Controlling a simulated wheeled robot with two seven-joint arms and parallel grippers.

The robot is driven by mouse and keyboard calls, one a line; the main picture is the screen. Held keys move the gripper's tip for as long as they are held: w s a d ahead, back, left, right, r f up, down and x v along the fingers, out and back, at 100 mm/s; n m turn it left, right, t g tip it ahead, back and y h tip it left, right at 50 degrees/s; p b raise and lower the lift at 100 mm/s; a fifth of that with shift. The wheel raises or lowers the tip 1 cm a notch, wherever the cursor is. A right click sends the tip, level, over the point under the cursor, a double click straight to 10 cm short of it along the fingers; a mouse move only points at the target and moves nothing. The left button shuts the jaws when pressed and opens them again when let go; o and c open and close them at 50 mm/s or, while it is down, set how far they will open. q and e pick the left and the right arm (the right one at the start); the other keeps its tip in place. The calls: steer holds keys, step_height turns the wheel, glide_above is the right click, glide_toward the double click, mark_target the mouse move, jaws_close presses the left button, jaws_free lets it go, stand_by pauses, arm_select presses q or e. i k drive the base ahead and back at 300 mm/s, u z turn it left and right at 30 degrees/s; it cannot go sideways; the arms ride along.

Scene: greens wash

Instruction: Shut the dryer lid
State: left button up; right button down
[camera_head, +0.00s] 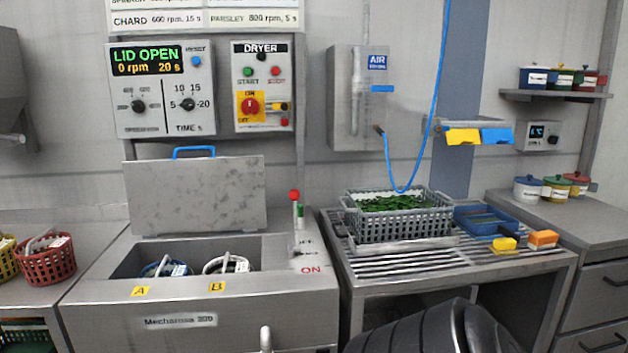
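The dryer (225,319) is a steel box in the left half of the view, with yellow labels A and B on its front. Its lid (197,194) stands open, upright along the back edge, with a blue handle (194,151) on top. In the open well, one basket with a blue rim (165,268) sits behind A and one with a pale rim (227,264) behind B. The display (147,60) reads LID OPEN, 0 rpm, 20 s.
A lever with a red knob (294,195) stands at the dryer's right rear, near the ON marking. A grey crate of greens (400,228) sits on the slatted rack to the right. Red (47,265) and yellow baskets stand left. A blue hose (434,90) hangs above the crate.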

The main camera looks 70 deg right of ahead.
mark_target(174, 195)
steer(key=k, duration=0.2)
steer(key=z, duration=1.25)
